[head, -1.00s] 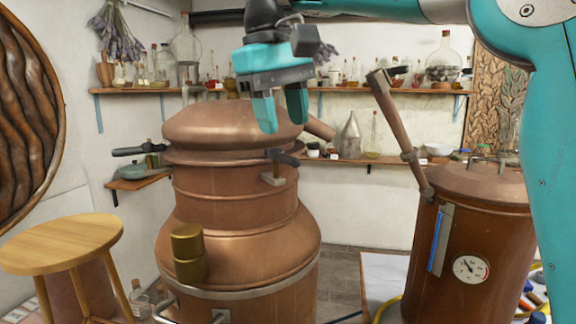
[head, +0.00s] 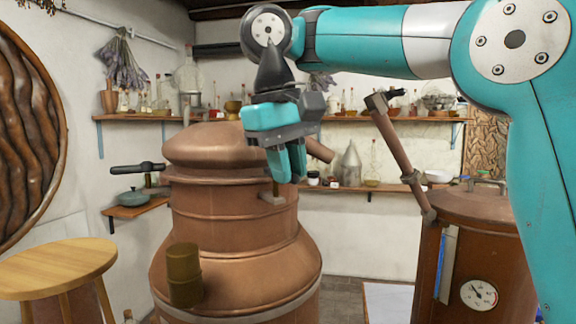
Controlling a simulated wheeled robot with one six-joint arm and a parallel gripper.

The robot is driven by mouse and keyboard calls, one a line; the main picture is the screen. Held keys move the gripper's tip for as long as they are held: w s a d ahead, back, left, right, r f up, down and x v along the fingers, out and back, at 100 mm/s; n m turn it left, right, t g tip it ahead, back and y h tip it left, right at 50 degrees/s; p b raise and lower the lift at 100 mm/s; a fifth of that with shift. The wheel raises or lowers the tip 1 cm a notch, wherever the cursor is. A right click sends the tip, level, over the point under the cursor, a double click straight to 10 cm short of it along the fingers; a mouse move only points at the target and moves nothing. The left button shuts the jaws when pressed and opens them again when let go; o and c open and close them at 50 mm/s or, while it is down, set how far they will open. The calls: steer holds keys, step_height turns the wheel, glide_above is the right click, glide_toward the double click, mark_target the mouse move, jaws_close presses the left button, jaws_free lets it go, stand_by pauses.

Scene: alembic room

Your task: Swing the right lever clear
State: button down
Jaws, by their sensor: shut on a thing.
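The copper still (head: 230,215) stands in the middle of the head view with its domed lid on top. The right lever (head: 276,188) is on the still's right side; its stem shows just below the fingers, and its dark handle is mostly hidden by them. My gripper (head: 286,164) points down there, its teal fingers close together and shut on the lever's handle. The left lever (head: 138,168), with a black handle, sticks out to the left from the still's other side.
A brass cylinder (head: 184,275) sits on the still's lower shoulder. A second copper vessel (head: 475,245) with a gauge and slanting pipe stands at right. A wooden stool (head: 60,268) is at left. Shelves of glassware line the back wall.

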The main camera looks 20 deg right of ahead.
steer(key=shift+d, duration=0.1)
steer(key=shift+w+d+n+t+y+b, duration=0.35)
steer(key=shift+w+d+n+b, duration=0.2)
steer(key=shift+n, duration=1.9)
steer(key=shift+w+d+n+t+y+b, duration=0.3)
steer(key=shift+w+d+n+b, duration=0.35)
steer(key=shift+n, duration=1.85)
steer(key=shift+w+d+n+t+y+b, duration=0.35)
steer(key=shift+d+n, duration=0.3)
steer(key=shift+n, duration=1.8)
steer(key=shift+w, duration=0.15)
steer(key=c, duration=1.1)
jaws_free()
steer(key=shift+r, duration=0.15)
